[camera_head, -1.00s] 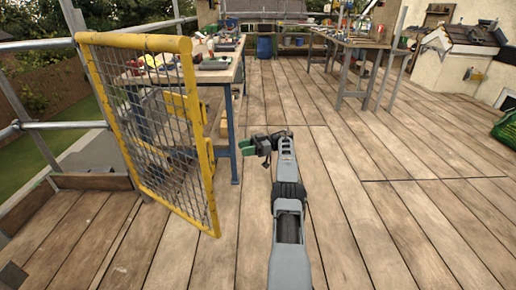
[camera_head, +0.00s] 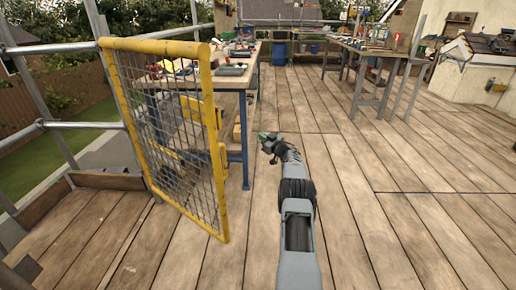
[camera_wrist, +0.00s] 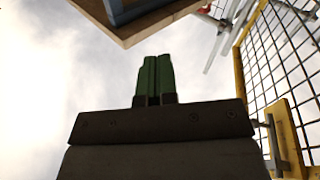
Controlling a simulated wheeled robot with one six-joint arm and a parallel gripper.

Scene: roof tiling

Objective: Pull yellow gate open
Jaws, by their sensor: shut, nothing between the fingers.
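The yellow gate (camera_head: 222,150), a yellow tube frame with wire mesh, stands at the left in the head view, swung out over the deck at an angle from the scaffold rails. Its yellow frame and mesh also show at the right edge of the wrist view (camera_wrist: 241,85), with a yellow plate and a metal bar low down. My gripper (camera_head: 266,138) is to the right of the gate, apart from it, over the planks. In the wrist view its green fingers (camera_wrist: 154,78) are together and empty, pointing up at the sky.
A workbench (camera_head: 245,80) with tools stands just behind the gate, its blue leg near my gripper. The underside of a wooden top (camera_wrist: 135,30) shows above the fingers. Another bench (camera_head: 378,50) is further back. The plank deck at the right is clear.

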